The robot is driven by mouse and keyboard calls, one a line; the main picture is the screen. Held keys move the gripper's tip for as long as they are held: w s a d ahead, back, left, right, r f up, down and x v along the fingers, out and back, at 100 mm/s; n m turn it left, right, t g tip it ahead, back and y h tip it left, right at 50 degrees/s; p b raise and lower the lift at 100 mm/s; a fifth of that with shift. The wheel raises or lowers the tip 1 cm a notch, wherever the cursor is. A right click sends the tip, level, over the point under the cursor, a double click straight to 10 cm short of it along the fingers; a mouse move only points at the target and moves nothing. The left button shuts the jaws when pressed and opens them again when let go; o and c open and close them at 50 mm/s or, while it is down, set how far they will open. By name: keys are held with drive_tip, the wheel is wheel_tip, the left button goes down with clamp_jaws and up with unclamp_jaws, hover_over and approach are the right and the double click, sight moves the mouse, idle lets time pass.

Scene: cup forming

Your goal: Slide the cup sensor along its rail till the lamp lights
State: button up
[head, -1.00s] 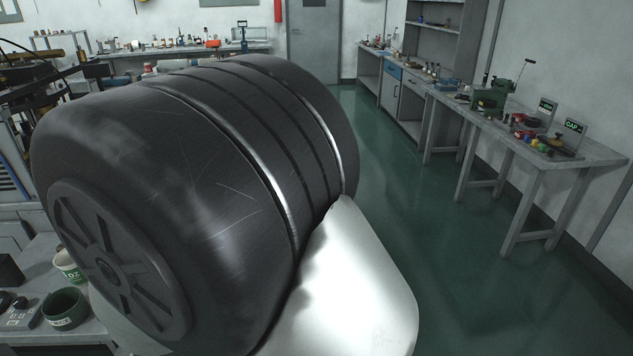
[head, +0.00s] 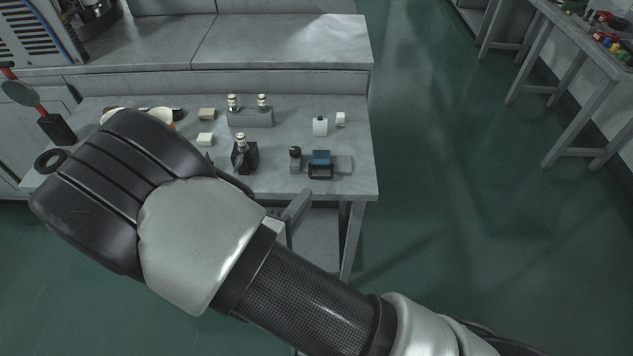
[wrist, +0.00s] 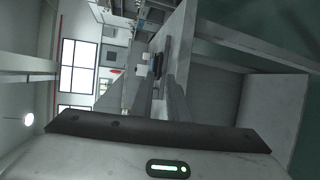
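A small block with a blue top (head: 321,158), likely the cup sensor, sits on a short grey rail (head: 343,164) near the bench's front right edge. A dark-capped post (head: 295,153) stands at the rail's left end. I cannot make out a lit lamp there. My gripper (head: 292,210) is in front of the bench edge, nearer than the rail and apart from it. My forearm and wrist hide part of it. In the wrist view my fingers (wrist: 160,82) look parted with nothing between them, and a dark block (wrist: 156,65), possibly the sensor, lies beyond their tips.
The bench (head: 365,185) also holds a black holder (head: 243,156), a grey stand with two small cylinders (head: 250,118), small pale blocks (head: 206,139) and a white roll-like piece (head: 320,126). A black ring (head: 50,160) lies at left.

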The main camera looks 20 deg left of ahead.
sight(315, 192)
drive_tip(key=x, duration=0.7)
drive_tip(key=shift+w, duration=0.3)
clamp_jaws()
drive_tip(key=shift+f, duration=0.1)
idle(1.0)
drive_tip(key=shift+f+b, duration=0.1)
drive_tip(key=shift+b, duration=0.4)
drive_tip(key=shift+a, duration=0.15)
unclamp_jaws()
drive_tip(key=shift+s, duration=0.1)
